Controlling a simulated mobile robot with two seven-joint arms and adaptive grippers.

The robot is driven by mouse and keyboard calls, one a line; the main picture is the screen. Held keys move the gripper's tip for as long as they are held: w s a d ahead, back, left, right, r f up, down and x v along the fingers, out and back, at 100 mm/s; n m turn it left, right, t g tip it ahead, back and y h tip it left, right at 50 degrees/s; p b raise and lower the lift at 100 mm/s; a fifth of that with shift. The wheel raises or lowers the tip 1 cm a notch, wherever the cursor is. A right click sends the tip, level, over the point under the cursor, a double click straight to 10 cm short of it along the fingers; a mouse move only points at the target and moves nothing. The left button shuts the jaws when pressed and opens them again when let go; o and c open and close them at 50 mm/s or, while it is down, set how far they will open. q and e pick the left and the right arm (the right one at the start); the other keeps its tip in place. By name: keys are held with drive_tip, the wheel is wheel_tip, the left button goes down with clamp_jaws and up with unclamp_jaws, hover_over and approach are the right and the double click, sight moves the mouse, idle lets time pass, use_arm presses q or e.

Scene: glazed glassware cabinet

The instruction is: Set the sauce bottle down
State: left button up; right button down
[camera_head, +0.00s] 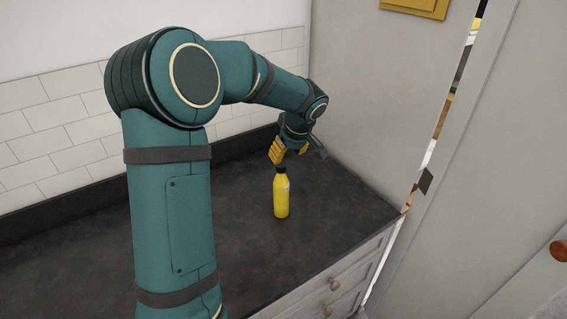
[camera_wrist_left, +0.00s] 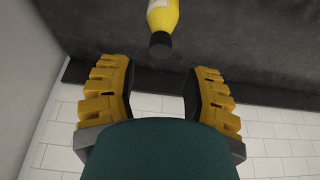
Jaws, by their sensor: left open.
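The sauce bottle (camera_head: 281,196) is yellow with a black cap and a small pale label. It stands upright on the dark countertop (camera_head: 205,229), near the front right part of the counter. In the left wrist view the bottle (camera_wrist_left: 163,17) shows at the top, its cap toward the gripper. My left gripper (camera_head: 288,154) has yellow ribbed fingers and is just above and behind the cap. In the left wrist view its fingers (camera_wrist_left: 156,88) are spread apart with nothing between them, and the bottle is beyond their tips. My right gripper is not in view.
A white tiled wall (camera_head: 45,129) with a dark upstand runs behind the counter. A tall grey panel (camera_head: 375,100) closes the counter's right end. Drawers with round knobs (camera_head: 334,284) are below the front edge. The countertop around the bottle is clear.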

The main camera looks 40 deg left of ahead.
use_arm(q)
drive_tip(key=shift+v, duration=2.35)
